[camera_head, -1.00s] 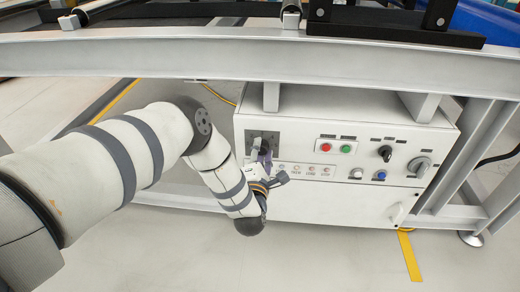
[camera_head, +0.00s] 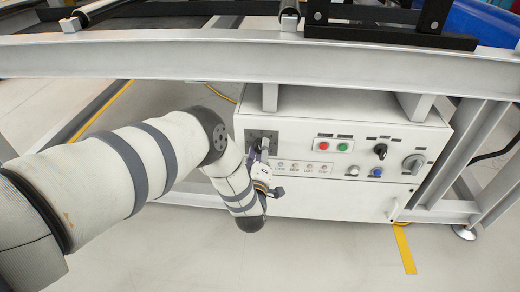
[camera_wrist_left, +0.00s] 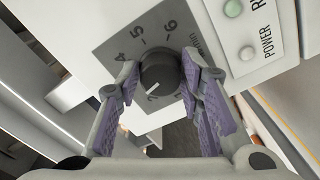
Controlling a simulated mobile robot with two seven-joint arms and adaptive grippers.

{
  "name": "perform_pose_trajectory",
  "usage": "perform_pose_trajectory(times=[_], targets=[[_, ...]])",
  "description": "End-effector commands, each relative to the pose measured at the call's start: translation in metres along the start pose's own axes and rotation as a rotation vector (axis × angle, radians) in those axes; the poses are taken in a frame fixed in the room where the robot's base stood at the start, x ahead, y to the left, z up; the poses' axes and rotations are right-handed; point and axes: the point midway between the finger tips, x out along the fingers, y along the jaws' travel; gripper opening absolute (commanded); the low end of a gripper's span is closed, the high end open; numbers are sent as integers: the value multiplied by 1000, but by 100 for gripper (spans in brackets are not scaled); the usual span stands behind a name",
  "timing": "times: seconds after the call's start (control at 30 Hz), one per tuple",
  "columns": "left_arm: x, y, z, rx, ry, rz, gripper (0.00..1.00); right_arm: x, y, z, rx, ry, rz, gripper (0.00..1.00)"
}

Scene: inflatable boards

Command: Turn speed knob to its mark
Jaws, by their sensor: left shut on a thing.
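The speed knob (camera_wrist_left: 160,73) is round and dark, on a grey dial plate (camera_wrist_left: 112,49) with printed numbers; 4, 5 and 6 are readable. Its white pointer line faces down-left in the left wrist view, near a partly hidden digit that looks like 2. My left gripper (camera_wrist_left: 160,80) has purple-padded fingers on both sides of the knob, shut on it. In the head view, my left gripper (camera_head: 260,158) is at the dial plate (camera_head: 262,134) on the cabinet's left, largely covering the knob. A separate target mark cannot be made out. My right gripper is not in view.
The white cabinet (camera_head: 330,208) also carries a red button (camera_head: 323,147), a green button (camera_head: 342,147), a black selector (camera_head: 380,150), a grey rotary switch (camera_head: 413,163) and several indicator lamps. A grey frame beam (camera_head: 200,55) runs above it. The floor in front is clear.

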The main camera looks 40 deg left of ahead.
Motion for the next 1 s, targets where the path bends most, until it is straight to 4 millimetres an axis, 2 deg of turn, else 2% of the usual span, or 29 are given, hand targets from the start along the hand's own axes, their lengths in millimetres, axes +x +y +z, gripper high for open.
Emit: perform_pose_trajectory(times=[0.6,1.0], targets=[[0,-1,-1,581,2,-2,6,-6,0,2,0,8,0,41],[0,-1,-1,881,1,-3,6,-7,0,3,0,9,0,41]])
